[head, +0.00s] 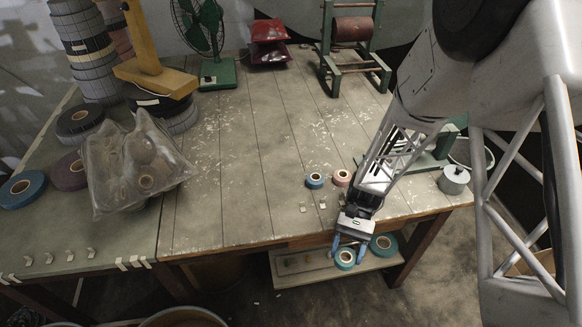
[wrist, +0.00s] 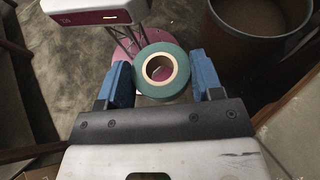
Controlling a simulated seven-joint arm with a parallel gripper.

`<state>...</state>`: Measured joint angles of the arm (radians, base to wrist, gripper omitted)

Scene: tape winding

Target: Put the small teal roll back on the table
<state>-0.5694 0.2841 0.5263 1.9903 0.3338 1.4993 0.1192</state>
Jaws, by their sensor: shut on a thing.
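My gripper (head: 347,250) is just past the front edge of the wooden table (head: 235,190) in the head view, pointing down. Its blue fingers are shut on a small teal roll (head: 345,267) with a pale core. In the wrist view the teal roll (wrist: 143,87) sits between the two fingers of my gripper (wrist: 162,78), its open core facing the camera. In the head view the roll appears in front of the tabletop, over a lower shelf (head: 315,271). A second teal roll (head: 376,249) is to its right, near that shelf.
A small blue roll (head: 314,187) and a pink roll (head: 337,181) lie on the table behind my gripper, with small pale pieces nearby. A grey cylinder (head: 454,183) stands at the right edge. The table's middle is mostly clear. A round bin (wrist: 262,60) shows in the wrist view.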

